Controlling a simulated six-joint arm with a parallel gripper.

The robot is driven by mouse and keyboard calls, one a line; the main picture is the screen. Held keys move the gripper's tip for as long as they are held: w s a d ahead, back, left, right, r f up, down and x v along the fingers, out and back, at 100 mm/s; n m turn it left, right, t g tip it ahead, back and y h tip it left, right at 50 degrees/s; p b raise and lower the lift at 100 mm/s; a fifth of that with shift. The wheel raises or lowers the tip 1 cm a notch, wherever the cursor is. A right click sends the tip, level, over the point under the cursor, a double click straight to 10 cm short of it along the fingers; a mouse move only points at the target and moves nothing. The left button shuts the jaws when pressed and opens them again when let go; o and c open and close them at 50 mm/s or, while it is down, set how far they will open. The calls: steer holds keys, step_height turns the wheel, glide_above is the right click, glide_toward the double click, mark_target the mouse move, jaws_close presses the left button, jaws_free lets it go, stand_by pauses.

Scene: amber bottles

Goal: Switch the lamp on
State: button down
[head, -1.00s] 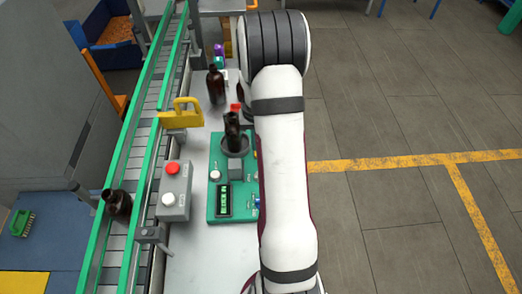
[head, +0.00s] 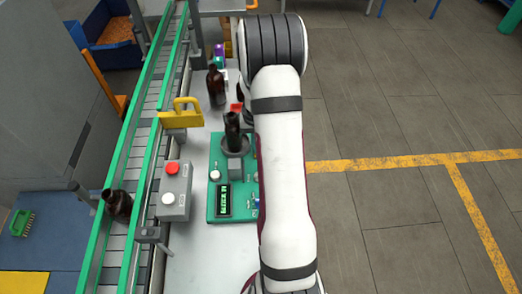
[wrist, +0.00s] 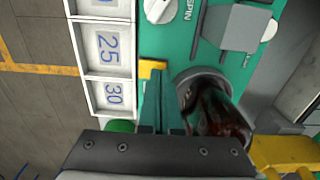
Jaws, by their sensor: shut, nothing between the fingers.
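The green machine panel (head: 218,150) stands on the bench, with a dark bottle (head: 233,130) upright in its round grey holder. In the wrist view the bottle (wrist: 212,110) stands right of my gripper (wrist: 160,80). My gripper is shut and empty, its fingers pointing at the green panel beside a small yellow part (wrist: 151,68); I cannot tell whether they touch it. A green dome (wrist: 120,126) shows left of the fingers. A white knob (wrist: 160,8) marked SPIN lies beyond. I cannot pick out the lamp or its switch for certain. In the head view my arm hides the fingers.
A grey box (head: 174,205) with red and white buttons and a yellow handle (head: 181,113) stand left of the panel. A conveyor (head: 138,150) carries another bottle (head: 118,204). One more bottle (head: 215,86) stands behind. White number cards (wrist: 108,50) line the panel's side.

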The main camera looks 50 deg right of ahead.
steer(key=shift+f, duration=0.2)
steer(key=shift+r, duration=3.5)
